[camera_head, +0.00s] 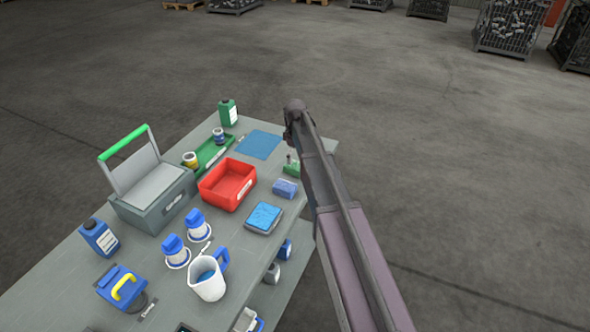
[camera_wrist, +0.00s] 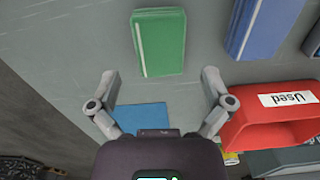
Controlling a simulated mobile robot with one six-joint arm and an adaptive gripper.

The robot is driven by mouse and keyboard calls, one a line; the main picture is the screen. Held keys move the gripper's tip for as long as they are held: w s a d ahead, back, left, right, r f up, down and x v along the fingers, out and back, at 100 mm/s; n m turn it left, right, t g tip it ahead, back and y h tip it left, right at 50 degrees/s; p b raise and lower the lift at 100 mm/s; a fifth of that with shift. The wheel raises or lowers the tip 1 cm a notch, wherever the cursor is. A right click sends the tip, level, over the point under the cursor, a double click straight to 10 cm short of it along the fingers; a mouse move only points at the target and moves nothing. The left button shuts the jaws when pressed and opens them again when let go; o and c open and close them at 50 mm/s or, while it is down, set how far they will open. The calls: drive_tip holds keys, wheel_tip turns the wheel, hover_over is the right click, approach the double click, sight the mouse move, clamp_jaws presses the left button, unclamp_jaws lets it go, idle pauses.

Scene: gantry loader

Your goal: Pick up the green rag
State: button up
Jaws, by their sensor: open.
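The green rag (camera_wrist: 160,43) is a flat folded cloth with a pale stripe near its left edge. It lies on the grey table, upper middle in the wrist view. In the head view the green rag (camera_head: 292,168) lies at the table's right edge, partly hidden by my arm. My gripper (camera_wrist: 160,82) is open, its two fingers spread wide with nothing between them. In the wrist picture the rag appears just above the gap between the fingertips; I cannot tell the height between them. In the head view my arm largely hides the gripper.
A blue rag (camera_wrist: 257,25) lies right of the green one in the wrist view. A red bin labelled "Used" (camera_wrist: 272,128) stands close to the right finger. A flat blue mat (camera_head: 258,145) lies behind. A green tray (camera_head: 207,154) and grey toolbox (camera_head: 152,207) stand farther left.

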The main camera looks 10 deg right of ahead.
sight(295, 165)
drive_tip(key=shift+f, duration=0.1)
drive_tip(key=shift+a+f+b, duration=0.1)
drive_tip(key=shift+f+b, duration=2.45)
drive_tip(key=shift+b, duration=0.05)
drive_tip(key=c, duration=0.9)
